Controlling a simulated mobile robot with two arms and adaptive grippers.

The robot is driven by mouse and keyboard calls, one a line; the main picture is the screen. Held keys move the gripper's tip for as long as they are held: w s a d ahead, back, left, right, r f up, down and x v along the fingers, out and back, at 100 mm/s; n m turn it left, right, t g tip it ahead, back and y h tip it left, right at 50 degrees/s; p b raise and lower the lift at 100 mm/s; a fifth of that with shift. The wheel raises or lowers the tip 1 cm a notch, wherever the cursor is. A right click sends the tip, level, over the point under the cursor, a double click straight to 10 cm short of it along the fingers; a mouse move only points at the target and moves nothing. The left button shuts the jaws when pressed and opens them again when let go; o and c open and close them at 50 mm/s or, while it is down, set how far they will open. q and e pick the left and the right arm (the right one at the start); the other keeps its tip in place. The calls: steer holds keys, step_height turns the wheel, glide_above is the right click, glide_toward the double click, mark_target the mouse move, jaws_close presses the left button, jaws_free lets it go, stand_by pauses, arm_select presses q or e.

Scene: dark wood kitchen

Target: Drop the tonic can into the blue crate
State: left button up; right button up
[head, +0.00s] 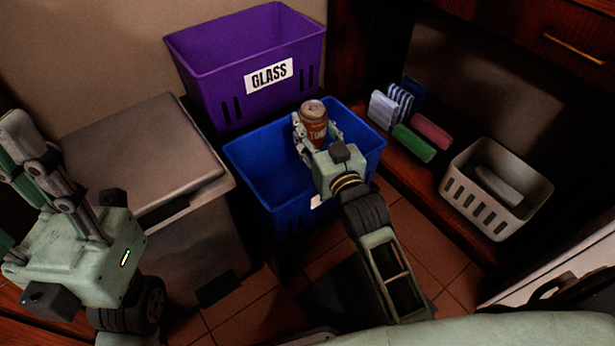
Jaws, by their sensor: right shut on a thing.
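The tonic can (313,119) is reddish-brown with a silver top. My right gripper (316,134) is shut on it and holds it roughly upright over the blue crate (262,180). The can appears above the crate's far part, near its back rim; its exact height is hard to tell. The gripper and wrist hide part of the crate's inside and right side; the visible inside looks empty. My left gripper (32,160) is at the left edge, away from the crate, with fingers pointing up; its fingertips are partly cut off or overlapped.
A purple crate (215,75) labelled GLASS stands behind the blue one. A grey lidded bin (150,150) is at left. On a low shelf at right are sponges and cloths (413,143) and a pale slotted basket (477,207). Tiled floor (415,235) shows between.

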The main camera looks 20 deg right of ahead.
steer(key=shift+f, duration=0.15)
steer(key=o, duration=1.3)
steer(key=shift+s, duration=0.1)
steer(key=s, duration=0.8)
steer(key=s+d, duration=0.1)
steer(key=s, duration=0.2)
steer(key=shift+s, duration=0.4)
